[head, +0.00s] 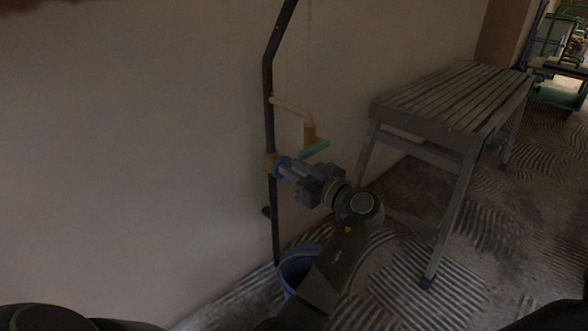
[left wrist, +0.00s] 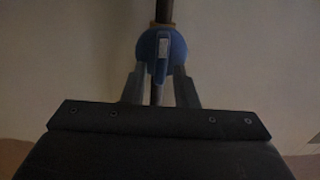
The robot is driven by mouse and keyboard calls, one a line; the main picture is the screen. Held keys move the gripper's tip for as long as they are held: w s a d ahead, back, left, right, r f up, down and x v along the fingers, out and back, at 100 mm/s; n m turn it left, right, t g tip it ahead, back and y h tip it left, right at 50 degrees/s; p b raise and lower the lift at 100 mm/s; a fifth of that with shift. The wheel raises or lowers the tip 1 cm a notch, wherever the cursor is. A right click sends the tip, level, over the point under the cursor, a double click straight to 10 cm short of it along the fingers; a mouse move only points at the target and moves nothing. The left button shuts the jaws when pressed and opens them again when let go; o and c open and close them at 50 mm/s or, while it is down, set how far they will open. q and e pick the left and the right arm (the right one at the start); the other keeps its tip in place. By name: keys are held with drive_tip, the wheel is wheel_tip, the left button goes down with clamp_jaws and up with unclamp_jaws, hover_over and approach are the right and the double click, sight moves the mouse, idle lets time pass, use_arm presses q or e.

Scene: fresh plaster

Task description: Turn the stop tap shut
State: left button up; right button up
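A blue round tap handle (head: 281,166) with a raised bar across it sits on a brass fitting (head: 270,163) on the dark vertical pipe. In the left wrist view the blue handle (left wrist: 151,50) faces me, its bar (left wrist: 163,56) standing upright, in line with the pipe. My left gripper (head: 289,169) is at the handle. In the left wrist view its fingers (left wrist: 160,72) are apart, one on each side of the bar, with gaps beside it. Whether the fingertips touch the disc I cannot tell. My right gripper is not in view.
A brass outlet tap (head: 310,132) with a green lever (head: 314,149) juts out just above my left gripper. A blue bucket (head: 290,272) stands on the floor below. A grey slatted bench (head: 455,95) stands to the right. The wall left of the pipe is bare.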

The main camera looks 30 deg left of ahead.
use_arm(q)
clamp_jaws()
